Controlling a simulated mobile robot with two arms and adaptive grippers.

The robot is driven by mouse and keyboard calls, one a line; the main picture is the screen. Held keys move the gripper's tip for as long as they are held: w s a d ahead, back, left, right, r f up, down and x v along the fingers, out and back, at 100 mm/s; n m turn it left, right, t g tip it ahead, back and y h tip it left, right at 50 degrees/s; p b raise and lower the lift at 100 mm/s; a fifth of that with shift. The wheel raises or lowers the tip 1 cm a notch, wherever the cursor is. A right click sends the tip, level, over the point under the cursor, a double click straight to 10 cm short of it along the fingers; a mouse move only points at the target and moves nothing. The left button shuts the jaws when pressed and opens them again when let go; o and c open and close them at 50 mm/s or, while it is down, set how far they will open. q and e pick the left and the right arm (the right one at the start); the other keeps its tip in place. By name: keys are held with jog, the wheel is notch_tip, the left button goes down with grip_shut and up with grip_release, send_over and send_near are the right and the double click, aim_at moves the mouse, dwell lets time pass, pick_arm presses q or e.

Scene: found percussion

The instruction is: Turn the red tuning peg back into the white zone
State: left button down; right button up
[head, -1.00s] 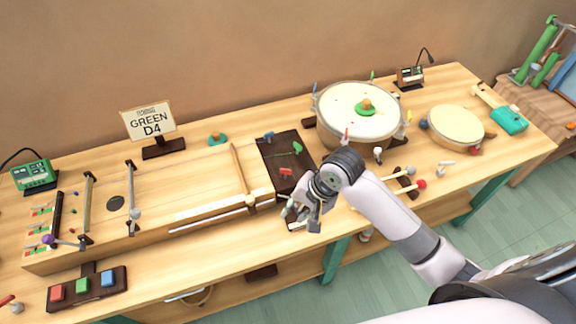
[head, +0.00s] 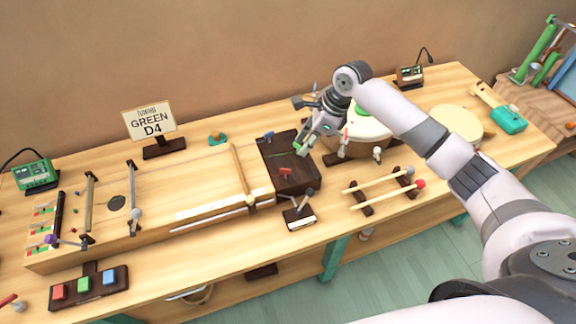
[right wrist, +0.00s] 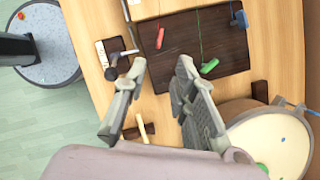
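The red tuning peg (head: 286,171) sits on the dark peg block (head: 275,152) at the right end of the long wooden string box. It also shows in the right wrist view (right wrist: 160,38), lying slightly tilted. A green peg (right wrist: 209,66) and a blue peg (right wrist: 240,18) share the block. My right gripper (head: 305,147) is above the block's right edge, near the green peg. In the right wrist view its two fingers (right wrist: 162,66) are spread and empty, apart from the red peg. No white zone is clearly readable at the red peg. My left gripper is not seen.
A small dark stand with a white plate and lever (head: 299,218) is in front of the block. Mallets on a rack (head: 384,190) lie to the right. A sign (head: 148,120) reads GREEN D4.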

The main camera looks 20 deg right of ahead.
aim_at(285, 172)
jog(key=p+x, duration=0.1)
jog(key=x, duration=1.1)
jog(key=shift+w+f, duration=0.1)
jog(key=shift+f, duration=0.2)
jog(key=shift+c, duration=0.4)
grip_shut()
